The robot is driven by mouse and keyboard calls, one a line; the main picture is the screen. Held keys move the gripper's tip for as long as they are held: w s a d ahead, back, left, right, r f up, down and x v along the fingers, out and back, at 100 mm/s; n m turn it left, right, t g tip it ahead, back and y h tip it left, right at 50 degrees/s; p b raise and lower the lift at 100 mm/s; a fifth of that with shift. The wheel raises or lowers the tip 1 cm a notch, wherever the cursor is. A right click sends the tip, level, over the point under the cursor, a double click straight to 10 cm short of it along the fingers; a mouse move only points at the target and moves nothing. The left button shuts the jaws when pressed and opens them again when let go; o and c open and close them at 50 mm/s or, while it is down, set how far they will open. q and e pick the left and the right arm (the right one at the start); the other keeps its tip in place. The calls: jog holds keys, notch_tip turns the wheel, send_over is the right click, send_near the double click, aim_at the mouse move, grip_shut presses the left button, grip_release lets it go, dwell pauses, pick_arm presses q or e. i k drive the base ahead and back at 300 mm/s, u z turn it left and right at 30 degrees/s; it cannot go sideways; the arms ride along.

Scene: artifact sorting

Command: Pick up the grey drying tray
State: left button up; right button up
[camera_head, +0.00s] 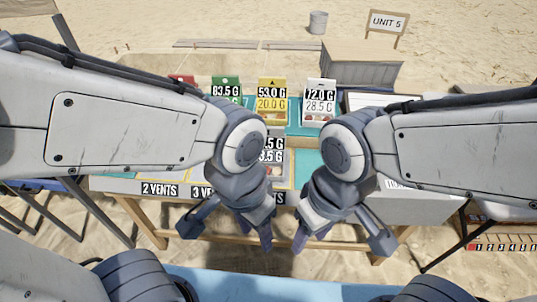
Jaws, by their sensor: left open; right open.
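My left gripper (228,230) is open and points down in front of the table's near edge. My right gripper (341,240) is open and empty, beside it on the right at about the same height. Both appear apart from any object. Labels reading "2 VENTS" and "3 VENTS" (160,190) run along the front edge.
Cards stand along the back of the table: green (226,88), yellow (272,98) and white (320,98); a red one is partly hidden. A wooden crate (360,67), a bucket (318,22) and a "UNIT 5" sign (387,22) stand on sand behind.

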aim_at(273, 157)
jog(key=u, duration=0.35)
jog(key=i, duration=0.95)
jog(key=z, duration=0.3)
